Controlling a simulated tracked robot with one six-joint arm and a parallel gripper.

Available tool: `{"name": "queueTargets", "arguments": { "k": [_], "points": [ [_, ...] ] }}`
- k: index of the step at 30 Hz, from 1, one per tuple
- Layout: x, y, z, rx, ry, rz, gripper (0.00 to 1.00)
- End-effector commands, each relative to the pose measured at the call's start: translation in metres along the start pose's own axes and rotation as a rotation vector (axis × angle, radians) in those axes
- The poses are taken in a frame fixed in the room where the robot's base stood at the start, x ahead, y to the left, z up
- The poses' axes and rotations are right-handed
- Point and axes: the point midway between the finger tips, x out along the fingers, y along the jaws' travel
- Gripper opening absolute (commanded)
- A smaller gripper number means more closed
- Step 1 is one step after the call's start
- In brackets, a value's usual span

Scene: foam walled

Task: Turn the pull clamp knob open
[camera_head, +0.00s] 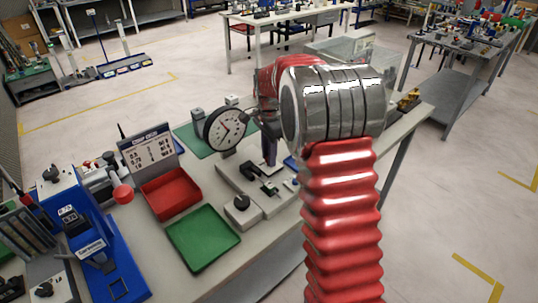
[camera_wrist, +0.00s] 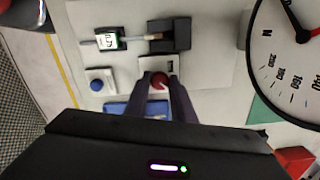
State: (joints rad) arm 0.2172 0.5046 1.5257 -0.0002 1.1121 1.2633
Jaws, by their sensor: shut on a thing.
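In the head view my gripper (camera_head: 268,163) points down over the pale fixture on the bench. There the knob is hidden by the fingers and cannot be made out. Which way the knob is turned cannot be told.
A large round dial gauge (camera_head: 225,130) stands close left of my gripper. A red tray (camera_head: 170,195) and a green tray (camera_head: 203,238) lie left of the fixture.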

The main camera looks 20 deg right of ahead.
Motion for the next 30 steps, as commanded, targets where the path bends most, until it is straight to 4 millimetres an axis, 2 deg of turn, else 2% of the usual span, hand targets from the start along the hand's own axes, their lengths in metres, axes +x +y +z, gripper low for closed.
{"name": "queueTargets", "arguments": {
  "k": [8,14,30],
  "points": [
    [-0.0006,-0.0007,-0.0001,-0.042,0.001,-0.003,0.0],
    [-0.0008,-0.0008,-0.0001,-0.135,0.001,-0.003,0.0],
    [-0.0011,-0.0007,-0.0002,-0.602,0.002,-0.004,0.0]
  ]
}}
